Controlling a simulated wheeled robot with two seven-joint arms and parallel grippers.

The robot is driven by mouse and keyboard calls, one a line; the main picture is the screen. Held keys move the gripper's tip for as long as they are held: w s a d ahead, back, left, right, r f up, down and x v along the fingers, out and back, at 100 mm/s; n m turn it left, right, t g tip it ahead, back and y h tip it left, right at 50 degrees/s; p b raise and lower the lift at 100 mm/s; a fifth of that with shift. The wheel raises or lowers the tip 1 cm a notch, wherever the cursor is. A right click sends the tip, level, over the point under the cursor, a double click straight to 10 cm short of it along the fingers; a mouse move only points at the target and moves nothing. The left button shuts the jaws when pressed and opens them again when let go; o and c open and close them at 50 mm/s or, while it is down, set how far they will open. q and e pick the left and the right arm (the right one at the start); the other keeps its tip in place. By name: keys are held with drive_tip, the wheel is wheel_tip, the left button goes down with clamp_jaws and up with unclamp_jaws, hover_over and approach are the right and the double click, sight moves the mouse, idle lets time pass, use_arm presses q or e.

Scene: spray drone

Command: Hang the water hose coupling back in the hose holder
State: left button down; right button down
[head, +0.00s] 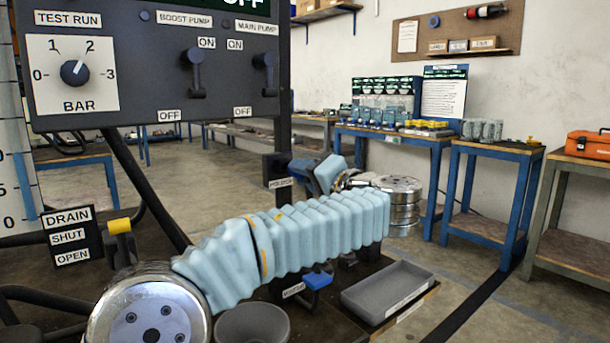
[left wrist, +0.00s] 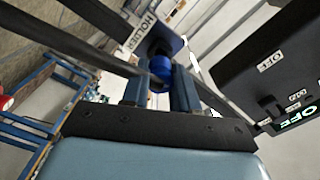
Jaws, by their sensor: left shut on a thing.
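My left gripper (head: 303,168) is at the dark hose holder (head: 275,166) on the post under the control panel. In the left wrist view its two fingers (left wrist: 160,92) are shut on the blue water hose coupling (left wrist: 160,69). The holder (left wrist: 165,22), with its HOLDER label, is right beyond the coupling. The coupling's far end overlaps the holder's dark plate; I cannot tell whether it sits in it or is just in front. In the head view the coupling is hidden by the gripper. My right gripper is not in view.
The control panel (head: 155,55) with its switches hangs at the upper left. Below my left arm are a blue-handled valve (head: 318,280), a grey tray (head: 388,292) and a round grey cup (head: 252,324). A yellow-topped drain lever (head: 120,227) stands left. Workbenches line the back wall.

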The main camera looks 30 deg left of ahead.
use_arm(q)
drive_tip(key=shift+x, duration=1.5)
idle(0.4)
drive_tip(key=c, duration=0.8)
unclamp_jaws()
drive_tip(key=v, duration=1.3)
drive_tip(key=shift+s+d, duration=0.15)
drive_tip(key=shift+d, duration=0.2)
